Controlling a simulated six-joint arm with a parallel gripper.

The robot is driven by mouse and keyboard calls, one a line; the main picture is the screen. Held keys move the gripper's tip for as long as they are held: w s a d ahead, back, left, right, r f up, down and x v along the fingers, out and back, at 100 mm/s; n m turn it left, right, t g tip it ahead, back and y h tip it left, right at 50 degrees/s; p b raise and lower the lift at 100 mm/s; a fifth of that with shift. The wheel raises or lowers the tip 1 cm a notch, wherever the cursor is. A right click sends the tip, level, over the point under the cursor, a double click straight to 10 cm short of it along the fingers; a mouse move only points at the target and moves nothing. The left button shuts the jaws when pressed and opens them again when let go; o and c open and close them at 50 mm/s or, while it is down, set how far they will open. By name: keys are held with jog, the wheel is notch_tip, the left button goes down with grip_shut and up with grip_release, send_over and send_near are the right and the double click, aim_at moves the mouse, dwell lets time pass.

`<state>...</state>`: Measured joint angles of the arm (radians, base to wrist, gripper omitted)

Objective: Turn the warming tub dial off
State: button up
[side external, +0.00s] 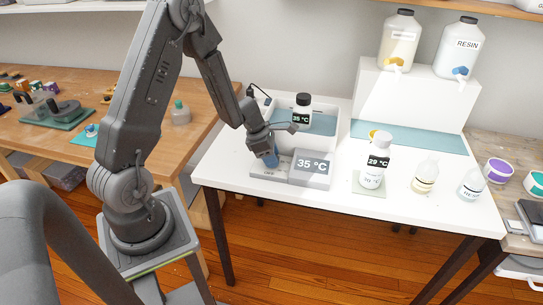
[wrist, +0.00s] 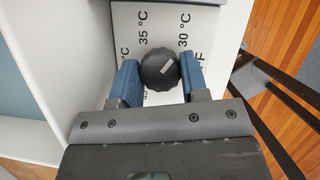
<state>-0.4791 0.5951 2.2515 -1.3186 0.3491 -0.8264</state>
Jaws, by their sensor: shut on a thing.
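The warming tub (side external: 331,122) stands at the back left of the white table, with its control panel (side external: 262,174) in front. The panel's display (side external: 311,166) reads 35 °C. The dial (wrist: 160,68) is a black ribbed knob with a short white mark on its right half, slanting toward the upper right of the wrist view. Labels for 35 °C and 30 °C show above it, and an "F" shows at its right. My gripper (wrist: 159,78) is shut on the dial, a blue pad on each side. In the side view my gripper (side external: 268,158) hides the dial.
A bottle (side external: 302,108) labelled 35 °C stands in the tub. Right of the display are a white bottle (side external: 374,162) marked 29 °C on a pale mat, and two clear bottles. Two large jugs (side external: 459,47) stand on the white riser behind. The table's front edge lies close below the panel.

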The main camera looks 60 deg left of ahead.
jog(key=shift+m+g+h, duration=0.4)
jog(key=shift+m, duration=0.8)
jog(key=o, duration=0.9)
jog(key=shift+o, duration=0.2)
jog(key=v, duration=1.4)
